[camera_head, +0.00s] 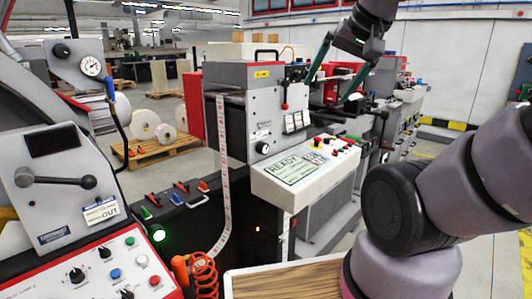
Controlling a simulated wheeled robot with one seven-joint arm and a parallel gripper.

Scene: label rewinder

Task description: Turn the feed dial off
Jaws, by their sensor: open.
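No dial carries a label I can read as feed, so I cannot tell which one it is. A round black dial (262,147) sits on the pale front plate of the middle machine, left of and above its READY screen (290,169). Black knobs also sit on the white control panel at lower left, including a left knob (77,274) and an upper knob (104,252). My gripper (327,90) is at upper middle, its two long green-edged fingers spread wide and pointing down. It appears empty and apart from the dials.
A black lever (55,180) sticks out of the left machine. A white label web (225,180) runs down beside the middle machine. An orange coiled hose (204,275) hangs near a wood-topped surface (280,284). Label rolls lie on a pallet (158,150) behind.

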